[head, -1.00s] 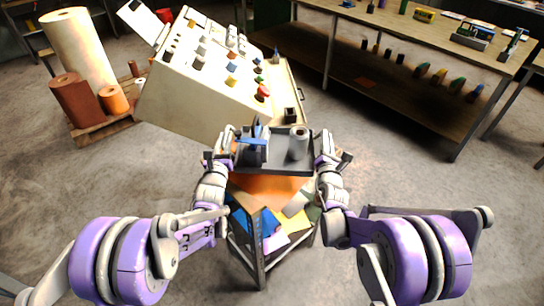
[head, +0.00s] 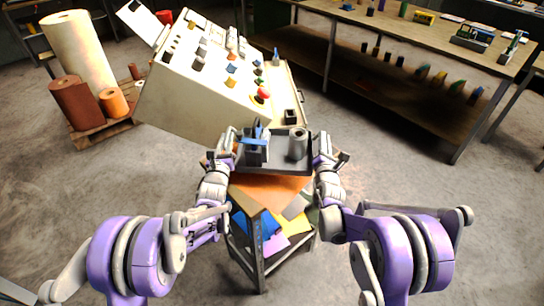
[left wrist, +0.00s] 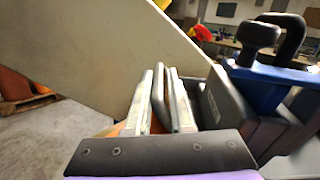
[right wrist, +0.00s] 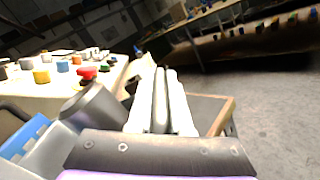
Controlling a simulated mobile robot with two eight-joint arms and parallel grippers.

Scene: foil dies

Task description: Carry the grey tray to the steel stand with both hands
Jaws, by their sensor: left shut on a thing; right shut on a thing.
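The grey tray (head: 277,167) is held level between my two grippers, above a brown-topped stand with dark metal legs (head: 262,262). I cannot tell if that stand is the steel stand. The tray carries a blue-and-dark tool (head: 256,142) on the left and a grey cylinder (head: 298,144) on the right. My left gripper (head: 232,150) is shut on the tray's left side; its fingers (left wrist: 160,100) show close together. My right gripper (head: 318,155) is shut on the right side, with its fingers (right wrist: 160,100) beside the cylinder (right wrist: 95,112). The gripped edges are mostly hidden.
A cream control console (head: 205,90) with coloured knobs stands just beyond the tray. Coloured sheets (head: 275,240) lie on the stand's lower shelf. Rolls (head: 80,105) stand on a pallet at left. A long workbench (head: 420,50) is at back right. Floor at right is clear.

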